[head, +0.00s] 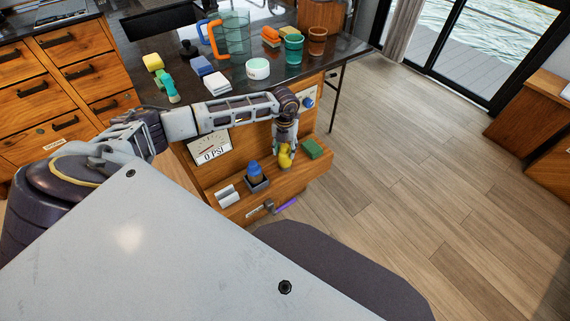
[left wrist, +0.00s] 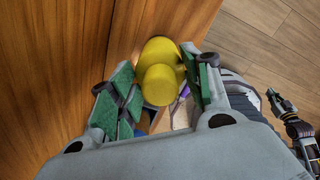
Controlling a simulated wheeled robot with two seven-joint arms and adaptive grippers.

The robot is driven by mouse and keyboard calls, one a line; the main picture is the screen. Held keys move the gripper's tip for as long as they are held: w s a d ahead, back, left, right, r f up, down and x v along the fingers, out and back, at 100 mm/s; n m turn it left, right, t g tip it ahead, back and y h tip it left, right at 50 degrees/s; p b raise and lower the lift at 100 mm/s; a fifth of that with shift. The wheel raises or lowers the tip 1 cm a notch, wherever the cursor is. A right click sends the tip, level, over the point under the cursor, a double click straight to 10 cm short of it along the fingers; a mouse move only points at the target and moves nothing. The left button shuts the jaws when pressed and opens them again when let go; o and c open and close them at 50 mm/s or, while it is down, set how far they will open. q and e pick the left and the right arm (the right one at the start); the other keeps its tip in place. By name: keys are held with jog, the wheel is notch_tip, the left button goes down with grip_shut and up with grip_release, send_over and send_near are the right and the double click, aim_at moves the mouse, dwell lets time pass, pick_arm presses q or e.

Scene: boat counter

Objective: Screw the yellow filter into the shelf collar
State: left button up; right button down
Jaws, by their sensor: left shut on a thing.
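The yellow filter (head: 286,158) is held by my left gripper (head: 285,145), which comes down from above in front of the wooden cabinet. In the left wrist view the yellow filter (left wrist: 160,75) has a rounded body and lies between the green finger pads of my left gripper (left wrist: 163,88). The filter is beside the wood panel and hides what is under it. I cannot make out the shelf collar; the filter and gripper may cover it. Part of my other arm shows at the right edge of the left wrist view, but its jaws are not clear.
On the low shelf, a blue item (head: 254,170) stands in a dark square holder (head: 258,187), with white cylinders (head: 228,195) to the left. A green block (head: 314,148) lies right of the filter. A purple handle (head: 286,204) is below. A "0 PSI" gauge (head: 211,149) faces front.

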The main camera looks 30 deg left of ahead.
pick_arm(q)
jog(key=shift+m, duration=0.3)
jog(key=o, duration=0.9)
jog(key=shift+r, duration=0.6)
notch_tip(320, 180, up, 11)
jog(key=shift+f, duration=0.1)
pick_arm(e)
jog(key=shift+w+r, duration=0.15)
jog(key=shift+w, duration=0.35)
